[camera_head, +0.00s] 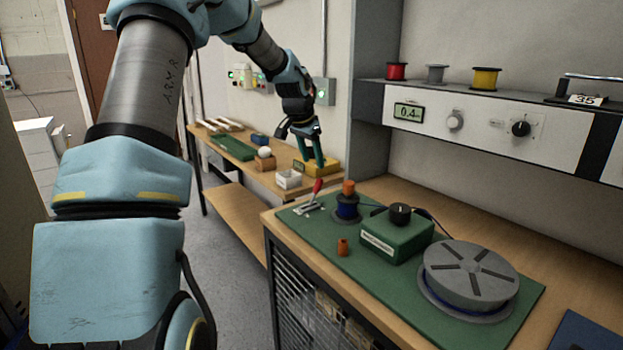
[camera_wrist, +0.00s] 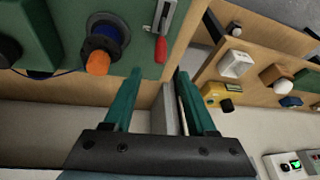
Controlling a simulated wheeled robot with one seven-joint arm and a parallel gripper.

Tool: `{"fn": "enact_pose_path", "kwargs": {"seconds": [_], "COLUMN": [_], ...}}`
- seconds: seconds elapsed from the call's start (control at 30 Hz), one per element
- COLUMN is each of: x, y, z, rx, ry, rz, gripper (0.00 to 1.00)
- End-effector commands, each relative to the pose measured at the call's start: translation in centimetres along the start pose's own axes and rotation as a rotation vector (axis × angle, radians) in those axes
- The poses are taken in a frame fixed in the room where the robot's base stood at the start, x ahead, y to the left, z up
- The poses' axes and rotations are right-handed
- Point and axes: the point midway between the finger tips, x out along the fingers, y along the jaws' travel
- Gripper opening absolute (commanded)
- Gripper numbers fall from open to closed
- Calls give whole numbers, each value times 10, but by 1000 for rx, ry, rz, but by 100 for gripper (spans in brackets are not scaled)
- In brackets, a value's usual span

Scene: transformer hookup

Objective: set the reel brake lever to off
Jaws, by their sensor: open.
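The reel brake lever has a red handle (camera_head: 317,186) over a pale metal slotted plate (camera_head: 308,208), at the far left corner of the green mat (camera_head: 375,290). In the wrist view the red handle (camera_wrist: 161,49) hangs down from the plate (camera_wrist: 166,14), just above the gap between the fingertips. My gripper (camera_head: 313,163) has green fingers pointing down, above and slightly behind the lever. It is open and empty; the fingers also show in the wrist view (camera_wrist: 157,74). The fingers look apart from the handle. Any marks by the plate are too small to read.
Near the lever are a blue spool with an orange cap (camera_head: 347,205), a small orange piece (camera_head: 342,247), a green box with a black knob (camera_head: 396,237) and a grey reel (camera_head: 470,272). A side table (camera_head: 237,188) with several small items stands behind.

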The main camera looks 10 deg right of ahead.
Motion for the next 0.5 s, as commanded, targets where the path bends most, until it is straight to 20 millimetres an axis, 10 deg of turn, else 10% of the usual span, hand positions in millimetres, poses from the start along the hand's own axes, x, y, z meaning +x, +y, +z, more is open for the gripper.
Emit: {"fn": "enact_pose_path", "kwargs": {"seconds": [0.5], "x": [78], "y": [1], "z": [-1], "rx": [2], "ry": [-1], "rz": [2], "gripper": [57]}}
